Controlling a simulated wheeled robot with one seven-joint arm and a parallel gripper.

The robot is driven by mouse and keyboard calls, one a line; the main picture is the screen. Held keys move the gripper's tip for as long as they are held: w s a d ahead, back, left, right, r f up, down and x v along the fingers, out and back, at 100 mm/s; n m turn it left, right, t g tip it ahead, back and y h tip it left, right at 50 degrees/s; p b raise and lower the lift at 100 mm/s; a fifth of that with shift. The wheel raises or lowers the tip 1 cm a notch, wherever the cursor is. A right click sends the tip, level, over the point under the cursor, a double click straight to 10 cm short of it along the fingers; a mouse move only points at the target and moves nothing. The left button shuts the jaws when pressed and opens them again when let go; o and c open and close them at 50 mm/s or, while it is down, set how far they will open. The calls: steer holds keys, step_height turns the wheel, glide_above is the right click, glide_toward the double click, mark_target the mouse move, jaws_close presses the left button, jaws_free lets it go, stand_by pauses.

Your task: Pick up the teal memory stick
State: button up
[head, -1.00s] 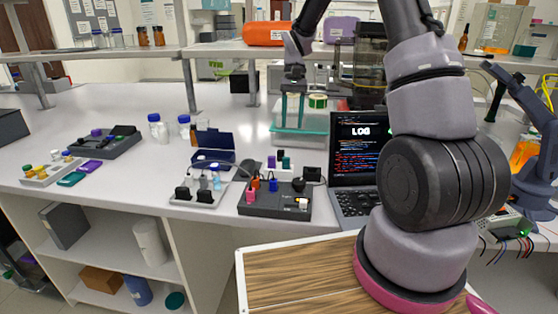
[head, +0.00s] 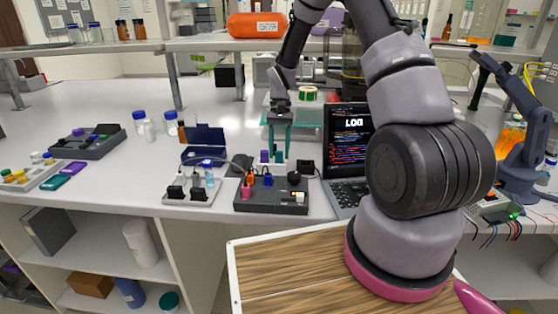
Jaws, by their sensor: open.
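A small teal memory stick (head: 279,157) stands upright in a pale holder (head: 267,167) behind the dark rig box, with a purple stick (head: 264,156) just left of it. My gripper (head: 279,149) points straight down with its two teal fingers apart. The fingertips are at the top of the teal stick in the picture, one to each side. I cannot tell whether they touch it or how far down they reach. The fingers partly hide the sticks and the holder.
The dark rig box (head: 270,197) with coloured plugs stands in front of the holder. An open laptop (head: 347,150) is close on the right, a dark blue open case (head: 203,143) on the left. A clear bin with a teal rim stands behind.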

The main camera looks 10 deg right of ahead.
steer(key=shift+s+f, duration=0.2)
steer(key=shift+f, duration=0.3)
jaws_close()
step_height(320, 180, up, 10)
steer(key=shift+r, duration=0.1)
